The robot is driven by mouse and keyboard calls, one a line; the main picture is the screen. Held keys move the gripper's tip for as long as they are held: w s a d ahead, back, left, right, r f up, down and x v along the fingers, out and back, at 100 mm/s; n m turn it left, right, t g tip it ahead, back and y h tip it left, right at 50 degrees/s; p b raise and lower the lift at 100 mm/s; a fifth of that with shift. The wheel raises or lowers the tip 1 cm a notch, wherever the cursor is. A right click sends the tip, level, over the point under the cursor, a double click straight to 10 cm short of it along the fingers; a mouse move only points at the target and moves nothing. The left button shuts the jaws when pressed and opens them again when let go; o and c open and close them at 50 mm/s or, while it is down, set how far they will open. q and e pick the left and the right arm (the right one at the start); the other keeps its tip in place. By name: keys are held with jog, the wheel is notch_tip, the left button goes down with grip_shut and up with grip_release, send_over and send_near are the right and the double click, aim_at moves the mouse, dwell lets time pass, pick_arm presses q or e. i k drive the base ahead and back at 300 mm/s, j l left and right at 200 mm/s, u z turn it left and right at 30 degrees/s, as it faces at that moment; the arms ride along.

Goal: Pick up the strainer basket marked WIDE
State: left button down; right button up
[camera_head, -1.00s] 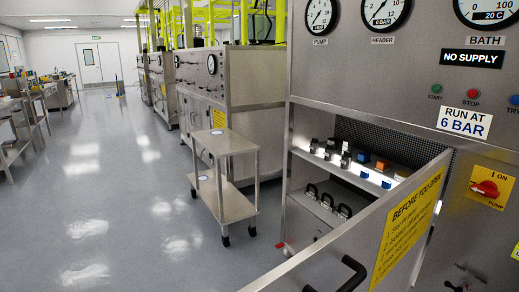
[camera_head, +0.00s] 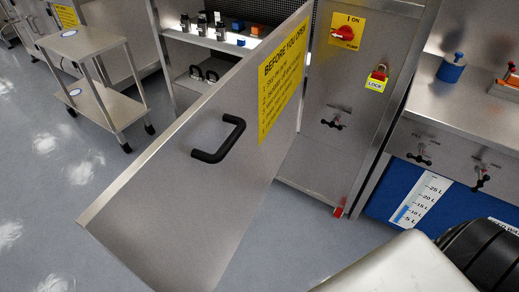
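No marking WIDE can be read, and I cannot tell which item is the strainer basket. Behind the open cabinet door (camera_head: 205,165), an upper shelf (camera_head: 190,37) holds several dark and metallic cylinders (camera_head: 219,28), blue blocks (camera_head: 238,25) and an orange block (camera_head: 255,30). On the lower level, dark looped handles (camera_head: 211,76) show; the door hides what lies to their right. Neither gripper is in view. A white and black part of my own body fills the bottom right corner.
The door, with a black handle (camera_head: 219,139) and yellow notice (camera_head: 284,76), juts out across the floor. A two-tier trolley (camera_head: 85,42) stands at left. A red switch (camera_head: 344,33) and padlock (camera_head: 379,72) are on the right panel.

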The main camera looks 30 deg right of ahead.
aim_at(186, 24)
jog(key=i+j, duration=0.15)
jog(key=j, duration=0.3)
jog(key=i+j+z, duration=0.15)
jog(key=j, duration=0.3)
jog(key=i+j, duration=0.1)
jog(key=j, duration=0.35)
jog(key=i+j+z, duration=0.1)
jog(key=j, duration=0.35)
jog(key=i+j+z, duration=0.1)
jog(key=j, duration=0.35)
jog(key=i+j+z, duration=0.15)
jog(key=i, duration=0.35)
jog(key=i+j+z, duration=0.15)
jog(key=i+j, duration=0.15)
jog(key=i, duration=0.15)
jog(key=i+l+z, duration=0.15)
jog(key=i+l, duration=0.4)
jog(key=i+l+z, duration=0.15)
jog(key=i+l, duration=0.35)
jog(key=i, duration=0.15)
jog(key=i+l, duration=0.2)
jog(key=l+z, duration=0.05)
jog(key=l, duration=0.05)
